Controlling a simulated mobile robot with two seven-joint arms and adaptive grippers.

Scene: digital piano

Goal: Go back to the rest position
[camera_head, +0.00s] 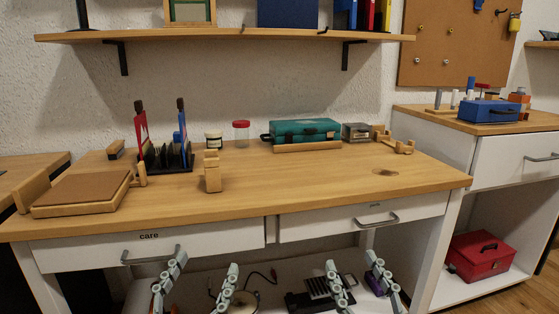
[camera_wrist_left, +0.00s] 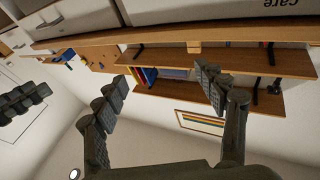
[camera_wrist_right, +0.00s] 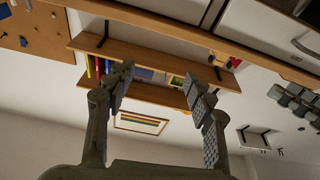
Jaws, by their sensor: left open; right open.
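My left gripper (camera_head: 193,288) is low in the head view, in front of the workbench drawer marked "care". Its two fingers are spread and nothing is between them. My right gripper (camera_head: 358,284) is low to the right of it, below the right drawer, also spread and empty. In the left wrist view my left fingers (camera_wrist_left: 165,90) are wide apart, with the shelves beyond. In the right wrist view my right fingers (camera_wrist_right: 162,88) are apart, with shelves and a striped picture beyond. Neither gripper holds anything.
The wooden workbench (camera_head: 330,185) carries a teal case (camera_head: 305,130), jars, a rack with red and blue tools and a brown-topped wooden block (camera_head: 83,190). Its front middle is largely clear. A red toolbox (camera_head: 480,256) and a blue toolbox (camera_head: 489,110) are at the right.

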